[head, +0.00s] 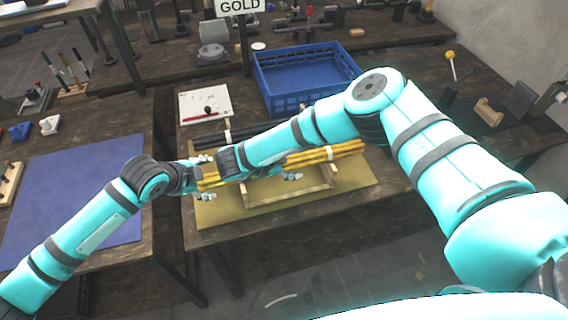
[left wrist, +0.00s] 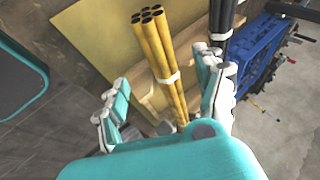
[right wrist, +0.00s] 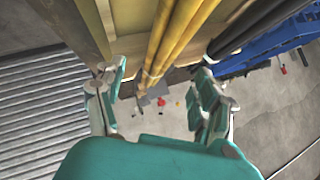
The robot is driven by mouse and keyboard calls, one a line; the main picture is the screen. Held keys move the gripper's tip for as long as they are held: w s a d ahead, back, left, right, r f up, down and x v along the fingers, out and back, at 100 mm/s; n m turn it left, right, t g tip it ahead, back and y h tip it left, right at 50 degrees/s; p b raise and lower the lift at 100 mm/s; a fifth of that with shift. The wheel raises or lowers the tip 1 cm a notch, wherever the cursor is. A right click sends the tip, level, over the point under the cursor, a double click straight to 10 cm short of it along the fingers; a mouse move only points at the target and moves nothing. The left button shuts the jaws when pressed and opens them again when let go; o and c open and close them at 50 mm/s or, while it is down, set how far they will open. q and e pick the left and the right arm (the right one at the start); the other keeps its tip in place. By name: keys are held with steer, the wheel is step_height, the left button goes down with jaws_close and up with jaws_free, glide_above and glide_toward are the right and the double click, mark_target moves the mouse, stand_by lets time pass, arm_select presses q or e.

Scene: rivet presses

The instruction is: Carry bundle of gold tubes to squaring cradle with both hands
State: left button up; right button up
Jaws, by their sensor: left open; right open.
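The bundle of gold tubes (head: 325,154) lies across a light wooden frame (head: 290,196) on an olive mat; I cannot tell whether this frame is the squaring cradle. In the left wrist view, the bundle (left wrist: 156,55) shows its tube ends and a white band. My left gripper (head: 205,178) is open at the bundle's left part, with a finger on either side in its wrist view (left wrist: 165,100). My right gripper (head: 288,166) is open farther right along the bundle; in its wrist view (right wrist: 160,90) the tubes run between the fingers. My right forearm hides part of the bundle.
Dark tubes (head: 208,141) lie just behind the gold ones. A blue crate (head: 305,78) and a GOLD sign (head: 239,6) stand farther back. A white board (head: 204,103) lies left of the crate. A blue mat (head: 75,195) covers the left table, mostly clear.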

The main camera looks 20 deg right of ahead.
mark_target(217, 178)
arm_select(q)
steer(key=x, duration=0.8)
steer(key=shift+w+d+f, duration=0.1)
steer(key=shift+w+f, duration=0.2)
arm_select(e)
steer(key=x, duration=0.8)
steer(key=shift+w+d+f, duration=0.15)
steer(key=shift+w+f, duration=0.05)
steer(key=shift+f, duration=0.05)
arm_select(q)
jaws_close()
arm_select(e)
jaws_close()
arm_select(q)
steer(key=shift+r, duration=0.1)
arm_select(e)
steer(key=shift+r, duration=0.1)
